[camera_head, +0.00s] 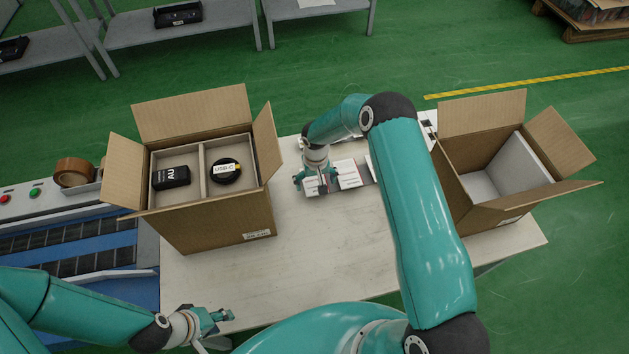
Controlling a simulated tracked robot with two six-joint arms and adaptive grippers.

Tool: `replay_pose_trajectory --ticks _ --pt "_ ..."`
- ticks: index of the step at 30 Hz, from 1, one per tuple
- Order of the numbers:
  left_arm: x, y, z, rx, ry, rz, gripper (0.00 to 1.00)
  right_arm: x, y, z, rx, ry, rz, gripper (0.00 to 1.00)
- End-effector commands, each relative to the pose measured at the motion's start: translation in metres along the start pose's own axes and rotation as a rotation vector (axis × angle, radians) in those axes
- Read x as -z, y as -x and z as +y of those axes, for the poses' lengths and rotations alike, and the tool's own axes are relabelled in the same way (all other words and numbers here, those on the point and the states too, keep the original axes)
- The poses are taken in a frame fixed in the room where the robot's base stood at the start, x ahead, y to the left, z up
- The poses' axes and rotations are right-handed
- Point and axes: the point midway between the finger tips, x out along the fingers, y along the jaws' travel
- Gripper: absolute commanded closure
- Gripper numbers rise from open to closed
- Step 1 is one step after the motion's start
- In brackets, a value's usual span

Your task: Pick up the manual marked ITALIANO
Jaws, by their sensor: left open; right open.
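Several small white manuals lie side by side on the table (300,262), and one of them (348,174) shows clearly beside my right gripper. Their print is too small to read, so I cannot tell which is marked ITALIANO. My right gripper (314,181) is open and points down over the left end of the row, hiding part of the manuals there. I cannot tell whether it touches them. My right arm hides the right part of the row. My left gripper (222,321) is open and empty over the table's front left edge, far from the manuals.
An open cardboard box (205,225) at left holds a black AU item (171,177) and a round USB-C item (225,171) in separate compartments. Another open box (488,205) at right looks empty where visible. A tape roll (73,172) sits by the conveyor (70,265). The table's front middle is clear.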

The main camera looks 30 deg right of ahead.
Motion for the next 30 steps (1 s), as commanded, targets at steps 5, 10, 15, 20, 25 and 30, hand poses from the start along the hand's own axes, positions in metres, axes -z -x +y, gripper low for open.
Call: replay_pose_trajectory --ticks 5,10,15,20,25,30 --pt "0.0 -0.0007 -0.0003 0.0 0.0 0.0 0.59 -0.0001 -0.0002 0.0011 0.0 -0.001 0.0 0.0" --pt "0.0 -0.0006 -0.0002 0.0 0.0 0.0 0.59 -0.0002 -0.0002 0.0011 0.0 -0.001 0.0 0.02" --pt "0.0 -0.0006 -0.0002 0.0 0.0 0.0 0.59 -0.0002 -0.0003 0.001 0.0 -0.001 0.0 0.3" --pt "0.0 -0.0006 -0.0002 0.0 0.0 0.0 0.59 -0.0002 -0.0004 0.001 0.0 -0.001 -0.001 0.56" --pt "0.0 -0.0006 -0.0002 0.0 0.0 0.0 0.59 -0.0002 -0.0004 0.001 0.0 -0.001 0.0 0.56" --pt "0.0 0.002 0.0007 0.0 0.0 0.0 0.59 -0.0003 0.0013 0.0009 0.0 -0.001 -0.001 0.56"
